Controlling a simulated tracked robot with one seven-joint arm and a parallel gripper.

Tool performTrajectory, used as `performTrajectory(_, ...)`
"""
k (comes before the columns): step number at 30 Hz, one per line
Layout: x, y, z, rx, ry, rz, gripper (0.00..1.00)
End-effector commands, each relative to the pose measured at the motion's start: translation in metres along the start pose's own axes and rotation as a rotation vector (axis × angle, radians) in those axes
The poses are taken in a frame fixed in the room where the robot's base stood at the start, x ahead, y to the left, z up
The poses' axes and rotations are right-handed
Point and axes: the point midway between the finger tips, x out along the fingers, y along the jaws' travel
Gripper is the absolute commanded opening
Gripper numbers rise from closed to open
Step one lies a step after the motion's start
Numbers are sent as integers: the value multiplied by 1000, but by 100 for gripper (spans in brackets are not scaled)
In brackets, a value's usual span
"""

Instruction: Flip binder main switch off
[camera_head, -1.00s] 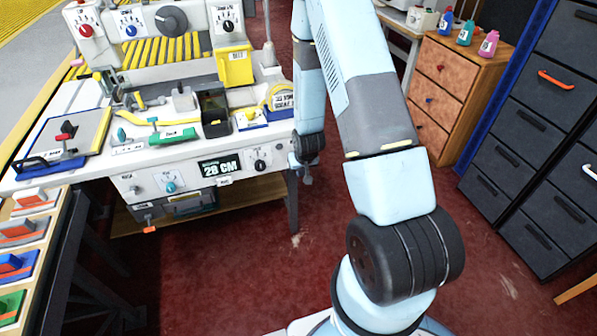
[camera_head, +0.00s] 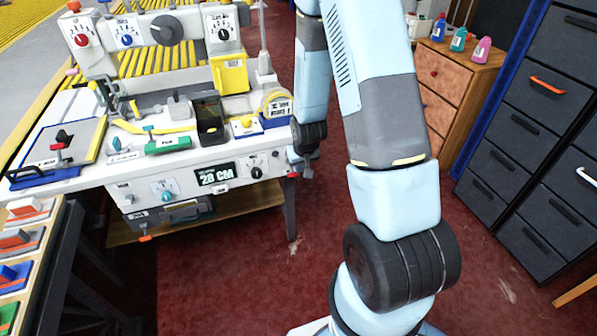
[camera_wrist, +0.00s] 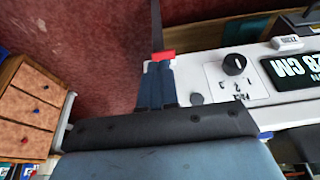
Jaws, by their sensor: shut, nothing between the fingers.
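The white binder machine (camera_head: 95,185) stands at the left, with a dark display reading 28 CM (camera_head: 216,177) and a black dial knob (camera_head: 256,172) on its front. The knob also shows in the wrist view (camera_wrist: 234,64). A small red piece (camera_wrist: 163,55) is at the right front corner of the machine; I cannot tell for sure that it is the main switch. My gripper (camera_wrist: 155,80) is shut and empty, its dark blue fingers close by the red piece. Whether they touch cannot be told. In the head view my arm partly hides my gripper.
A wooden drawer unit (camera_head: 448,75) with coloured bottles stands at the back right. Dark cabinets (camera_head: 520,150) are at the far right. A rack of coloured switch-like blocks (camera_head: 20,240) is at the lower left. Red floor (camera_head: 235,285) is open in front of the machine.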

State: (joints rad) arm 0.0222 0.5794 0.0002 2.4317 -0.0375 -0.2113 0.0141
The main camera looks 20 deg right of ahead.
Motion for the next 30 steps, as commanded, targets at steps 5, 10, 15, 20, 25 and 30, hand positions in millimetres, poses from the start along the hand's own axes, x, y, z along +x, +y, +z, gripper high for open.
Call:
performTrajectory(5, -23, 0, 0, 0, 2, 0, 0)
performTrajectory(10, -38, 0, 0, 0, 1, 0, 0)
performTrajectory(15, -45, 0, 0, 0, 0, 0, 0)
performTrajectory(20, -47, 0, 0, 0, 0, 0, 0)
performTrajectory(25, -46, 0, 0, 0, 0, 0, 0)
performTrajectory(30, -46, 0, 0, 0, 0, 0, 0)
